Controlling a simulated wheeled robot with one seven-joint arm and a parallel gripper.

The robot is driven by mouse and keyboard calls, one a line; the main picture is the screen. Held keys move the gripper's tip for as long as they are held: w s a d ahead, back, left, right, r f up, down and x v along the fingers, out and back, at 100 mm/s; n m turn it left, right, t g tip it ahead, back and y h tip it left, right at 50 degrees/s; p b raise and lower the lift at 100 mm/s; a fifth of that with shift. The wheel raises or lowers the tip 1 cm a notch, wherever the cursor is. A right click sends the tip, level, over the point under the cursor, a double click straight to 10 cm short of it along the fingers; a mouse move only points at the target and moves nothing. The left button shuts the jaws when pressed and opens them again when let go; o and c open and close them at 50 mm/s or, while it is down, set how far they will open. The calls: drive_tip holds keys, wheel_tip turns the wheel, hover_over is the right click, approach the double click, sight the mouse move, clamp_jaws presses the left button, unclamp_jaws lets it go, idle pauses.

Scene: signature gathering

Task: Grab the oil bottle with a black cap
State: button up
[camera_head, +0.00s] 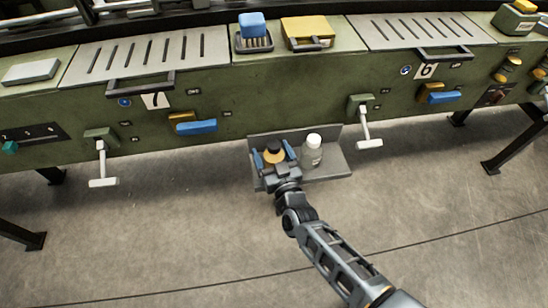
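The oil bottle with a black cap (273,147) stands on a small grey shelf (328,167) fixed to the front of the green machine. Its cap is dark and its body shows yellow-orange. My gripper (273,157) is open, with one blue-tipped finger on each side of this bottle. I cannot tell whether the fingers touch it. The lower part of the bottle is hidden behind my gripper. A second bottle (312,151), pale with a white cap, stands upright on the same shelf, just to the right of my gripper.
The green machine (300,88) runs across the back, with levers (366,128) and blue handles (197,127) sticking out. Another white-ended lever (102,165) hangs at the left. A blue block (252,24) and a yellow box (308,30) sit on top. The concrete floor in front is clear.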

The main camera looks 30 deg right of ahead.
drive_tip(key=c, duration=0.9)
